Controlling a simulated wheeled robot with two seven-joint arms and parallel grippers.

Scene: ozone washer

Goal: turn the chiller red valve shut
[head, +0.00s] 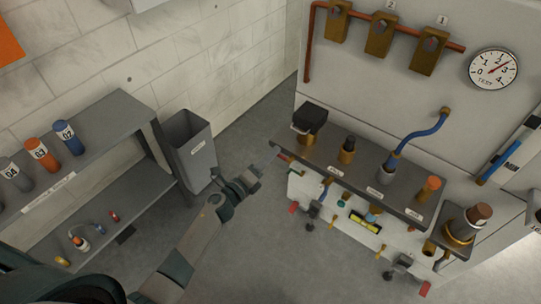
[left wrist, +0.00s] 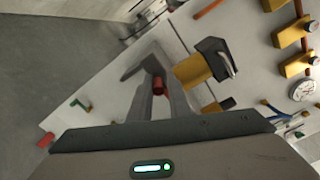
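My left gripper (head: 254,178) reaches in from the left beside the left end of the workbench. Its two fingers are apart in the left wrist view (left wrist: 160,92). A small red valve handle (left wrist: 158,85) shows between the fingers there; I cannot tell whether they touch it. In the head view a red piece (head: 284,157) sits at the bench's left end, just beyond the fingertips. Other red handles (head: 293,207) (head: 425,288) show lower on the bench front. No readable label tells which is the chiller valve. My right gripper is not in view.
The bench top (head: 330,160) carries a black-topped brass fitting (head: 309,120) and several other fittings. A grey bin (head: 192,150) stands left of my gripper. A shelf (head: 110,120) with numbered bottles is further left. The floor between bin and bench is clear.

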